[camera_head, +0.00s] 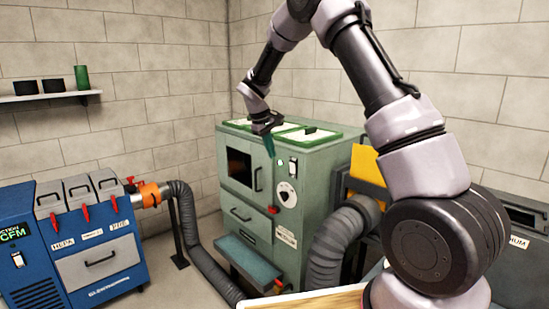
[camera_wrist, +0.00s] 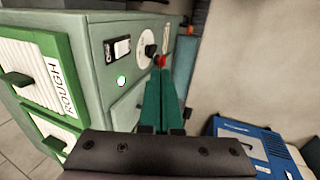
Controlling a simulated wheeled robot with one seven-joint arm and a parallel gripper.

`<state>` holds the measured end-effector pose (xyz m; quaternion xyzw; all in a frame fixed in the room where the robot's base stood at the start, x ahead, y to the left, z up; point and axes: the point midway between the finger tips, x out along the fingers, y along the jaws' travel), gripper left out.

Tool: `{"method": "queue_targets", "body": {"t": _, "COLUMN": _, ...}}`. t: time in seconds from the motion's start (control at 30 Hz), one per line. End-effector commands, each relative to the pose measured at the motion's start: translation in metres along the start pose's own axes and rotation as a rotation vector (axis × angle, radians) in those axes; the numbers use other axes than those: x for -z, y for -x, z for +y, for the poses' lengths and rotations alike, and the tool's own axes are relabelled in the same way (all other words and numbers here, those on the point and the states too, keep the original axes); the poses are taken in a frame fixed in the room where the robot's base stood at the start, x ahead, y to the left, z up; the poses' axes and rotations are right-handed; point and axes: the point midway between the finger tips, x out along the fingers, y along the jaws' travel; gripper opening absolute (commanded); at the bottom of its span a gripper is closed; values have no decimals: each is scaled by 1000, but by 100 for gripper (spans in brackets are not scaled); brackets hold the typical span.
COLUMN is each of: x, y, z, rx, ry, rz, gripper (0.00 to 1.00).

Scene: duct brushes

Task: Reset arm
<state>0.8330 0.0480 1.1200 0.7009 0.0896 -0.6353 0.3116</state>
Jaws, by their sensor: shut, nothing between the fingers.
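My gripper (camera_head: 270,154) hangs in front of the upper front edge of the green-grey cabinet (camera_head: 232,226), pointing down. Its teal fingers are shut together with nothing between them. In the wrist view, the shut fingers (camera_wrist: 160,88) reach along the cabinet's front, near the dial (camera_wrist: 149,40) and red knob (camera_wrist: 160,61). From these views I cannot tell whether the fingers touch the cabinet.
Green-framed lids (camera_head: 305,134) lie on the cabinet's top. A blue machine (camera_head: 72,260) stands at left with a grey hose (camera_head: 193,228). Another thick hose (camera_head: 338,238) runs at right beside a yellow panel (camera_head: 367,166). A shelf (camera_head: 40,97) holds small containers. A wooden surface edge (camera_head: 310,302) shows at bottom.

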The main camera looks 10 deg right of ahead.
Motion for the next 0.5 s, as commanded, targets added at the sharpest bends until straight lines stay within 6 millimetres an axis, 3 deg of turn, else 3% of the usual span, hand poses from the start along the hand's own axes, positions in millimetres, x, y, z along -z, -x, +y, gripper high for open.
{"method": "queue_targets", "body": {"t": 0.37, "x": -1, "y": 3, "z": 0, "rx": 2, "ry": -4, "rz": 2, "gripper": 0}}
{"method": "queue_targets", "body": {"t": 0.5, "x": -17, "y": 26, "z": 10, "rx": 21, "ry": -58, "rz": 25, "gripper": 0}}
